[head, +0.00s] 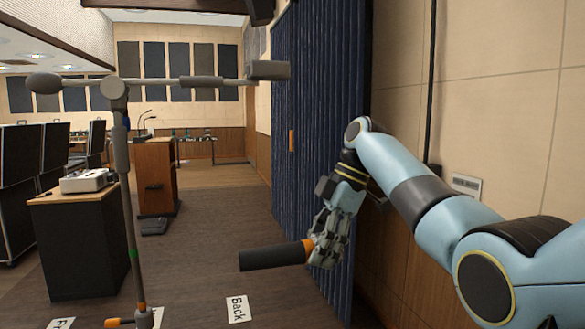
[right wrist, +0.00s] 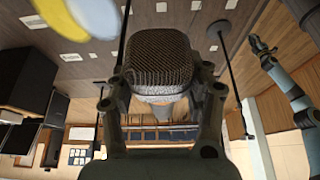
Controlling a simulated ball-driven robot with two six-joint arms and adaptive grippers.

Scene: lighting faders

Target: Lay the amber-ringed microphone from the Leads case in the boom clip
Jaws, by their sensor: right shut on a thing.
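The microphone (head: 272,257) has a dark cylindrical body and an amber ring (head: 308,247). My right gripper (head: 326,243) is shut on it at the ringed end, and the body points left, nearly level. In the right wrist view its mesh head (right wrist: 158,57) sits between the fingers. The boom (head: 165,80) lies level on an upright stand, up and left of the gripper, apart from the microphone. A grey block (head: 268,70) is at its right end; I cannot tell if this is the clip. What looks like my left gripper (right wrist: 262,46) shows small in the right wrist view.
A blue pleated curtain (head: 310,130) and a panelled wall stand close beside my right arm. Black cases (head: 20,180) and a cabinet with a grey device (head: 90,180) stand at left. A wooden lectern (head: 155,175) is behind the stand. A floor card reads "Back" (head: 237,309).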

